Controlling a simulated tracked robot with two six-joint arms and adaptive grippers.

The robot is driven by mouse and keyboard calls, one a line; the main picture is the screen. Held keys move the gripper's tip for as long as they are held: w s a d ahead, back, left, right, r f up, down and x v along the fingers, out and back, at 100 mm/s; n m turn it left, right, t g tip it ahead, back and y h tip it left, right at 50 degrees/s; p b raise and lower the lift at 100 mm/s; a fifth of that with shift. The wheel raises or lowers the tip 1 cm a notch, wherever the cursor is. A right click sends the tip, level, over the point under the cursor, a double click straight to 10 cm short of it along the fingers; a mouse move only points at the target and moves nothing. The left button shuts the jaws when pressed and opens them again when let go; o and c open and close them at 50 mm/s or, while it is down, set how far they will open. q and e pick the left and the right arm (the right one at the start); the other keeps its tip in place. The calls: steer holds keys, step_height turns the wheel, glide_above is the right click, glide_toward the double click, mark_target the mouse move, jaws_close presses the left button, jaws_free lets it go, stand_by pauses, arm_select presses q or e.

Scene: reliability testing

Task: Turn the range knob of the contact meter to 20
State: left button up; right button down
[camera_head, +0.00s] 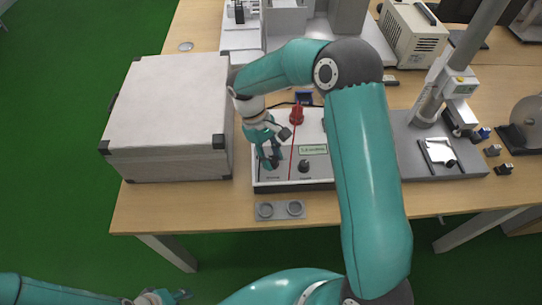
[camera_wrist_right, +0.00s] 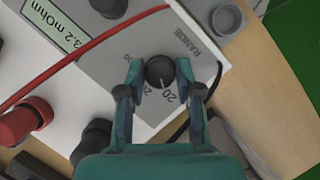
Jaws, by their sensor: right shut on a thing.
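The contact meter (camera_head: 330,172) is a white box with a grey front panel on the table. Its display (camera_wrist_right: 48,28) reads 3.2 mOhm. The black range knob (camera_wrist_right: 160,72) is beside the RANGE label in the wrist view. Its white pointer line faces the printed 20. My right gripper (camera_wrist_right: 160,78) is shut on the knob, with one finger on each side. In the head view my right gripper (camera_head: 268,158) is over the meter's left part and hides the knob. My left gripper (camera_head: 178,296) is at the bottom edge, far from the meter; its opening is unclear.
A large grey case (camera_head: 170,105) stands close left of the meter. Red (camera_wrist_right: 25,120) and black terminals and a red cable are near the gripper. A stand (camera_head: 425,150) is at the right.

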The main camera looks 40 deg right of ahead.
steer(key=shift+w+r, duration=0.1)
steer(key=shift+w, duration=0.1)
steer(key=c, duration=0.8)
jaws_free()
steer(key=shift+s, duration=0.1)
steer(key=v, duration=1.2)
